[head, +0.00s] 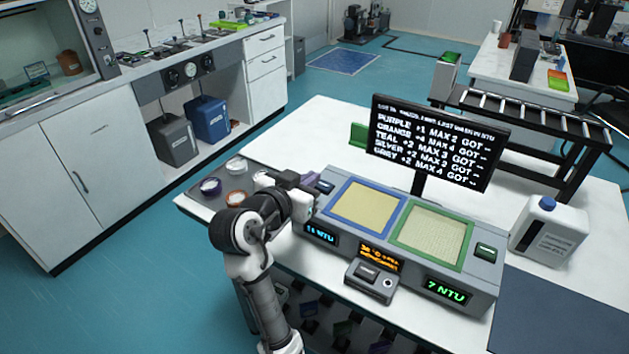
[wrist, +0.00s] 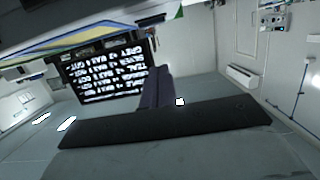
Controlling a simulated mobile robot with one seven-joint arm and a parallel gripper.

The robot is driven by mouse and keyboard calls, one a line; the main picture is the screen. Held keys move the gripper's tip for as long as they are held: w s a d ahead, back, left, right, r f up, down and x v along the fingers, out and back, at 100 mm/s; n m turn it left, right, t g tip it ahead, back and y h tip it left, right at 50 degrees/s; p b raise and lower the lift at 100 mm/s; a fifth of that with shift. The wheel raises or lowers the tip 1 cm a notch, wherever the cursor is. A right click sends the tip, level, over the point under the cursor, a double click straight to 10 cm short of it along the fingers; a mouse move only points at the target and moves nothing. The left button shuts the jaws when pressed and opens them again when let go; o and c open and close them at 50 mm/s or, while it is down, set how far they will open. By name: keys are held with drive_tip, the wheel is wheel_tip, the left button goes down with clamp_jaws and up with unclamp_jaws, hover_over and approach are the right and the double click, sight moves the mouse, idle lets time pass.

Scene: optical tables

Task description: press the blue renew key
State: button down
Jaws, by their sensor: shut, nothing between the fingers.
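A grey console (head: 405,292) stands on the white table and holds a blue-framed pale panel (head: 366,205) and a green-framed pale panel (head: 435,235). A small dark key (head: 325,187) sits at the blue panel's left end; I take it for the blue renew key. My gripper (head: 309,183) is shut and empty, right beside this key. Whether it touches the key I cannot tell. In the wrist view the blue-framed panel's edge (wrist: 68,48) crosses the upper left, and the key cannot be made out.
A black display (head: 436,140) with white text stands behind the console. Another key (head: 486,251) is at the green panel's right end. A white jug (head: 549,230) stands to the right. A grey tray (head: 212,201) with several small round dishes lies to the left of my arm.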

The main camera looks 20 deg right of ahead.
drive_tip(key=v, duration=0.6)
drive_tip(key=shift+b, duration=0.45)
